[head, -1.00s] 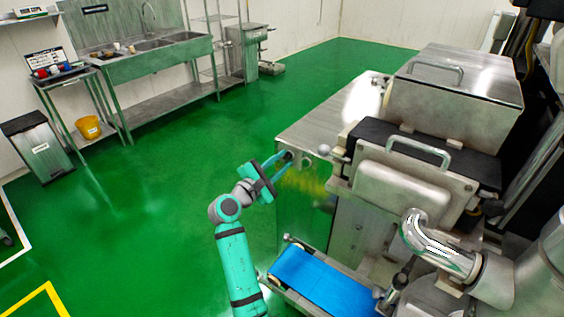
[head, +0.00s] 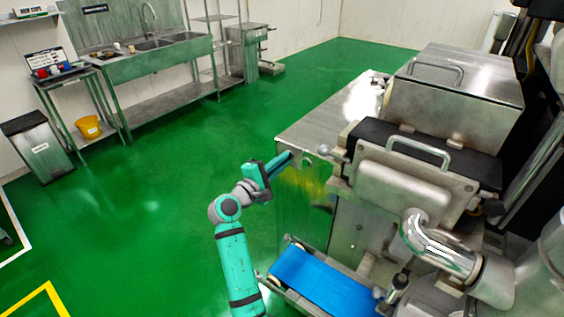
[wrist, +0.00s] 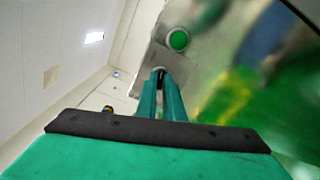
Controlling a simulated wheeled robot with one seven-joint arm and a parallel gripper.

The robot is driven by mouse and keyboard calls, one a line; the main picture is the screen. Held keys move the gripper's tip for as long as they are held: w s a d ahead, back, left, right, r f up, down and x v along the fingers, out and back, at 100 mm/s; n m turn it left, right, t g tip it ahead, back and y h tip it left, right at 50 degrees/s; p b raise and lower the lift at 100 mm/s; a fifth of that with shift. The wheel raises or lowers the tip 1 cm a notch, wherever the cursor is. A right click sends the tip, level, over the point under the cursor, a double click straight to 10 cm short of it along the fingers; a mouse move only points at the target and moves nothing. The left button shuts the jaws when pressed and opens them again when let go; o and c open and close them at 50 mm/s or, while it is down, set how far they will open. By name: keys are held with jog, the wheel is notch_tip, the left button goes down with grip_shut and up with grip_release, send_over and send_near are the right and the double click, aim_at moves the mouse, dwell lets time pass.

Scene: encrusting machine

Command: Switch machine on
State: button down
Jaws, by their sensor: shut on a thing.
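The steel encrusting machine (head: 405,185) stands on the right in the head view. My gripper (head: 288,156) reaches the near upper corner of its side panel, with its fingers close together. In the wrist view my gripper (wrist: 160,74) is shut on a small dark switch knob (wrist: 160,69), mostly hidden between the fingertips. Which way the knob points cannot be told. A round green button (wrist: 178,40) in a pale ring sits on the steel panel just beyond the fingertips, apart from them.
A blue conveyor belt (head: 318,283) lies below and right of my arm. A steel sink table (head: 158,65), a yellow bucket (head: 89,127) and a grey bin (head: 38,147) stand at the far left. The green floor (head: 150,220) left of my arm is clear.

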jog(key=m, duration=1.3)
jog(key=shift+m, duration=0.3)
jog(key=shift+a, duration=0.1)
jog(key=c, duration=1.9)
grip_release()
jog(key=shift+o, duration=0.2)
jog(key=v, duration=1)
jog(key=shift+s+a, duration=0.2)
jog(key=shift+s, duration=0.15)
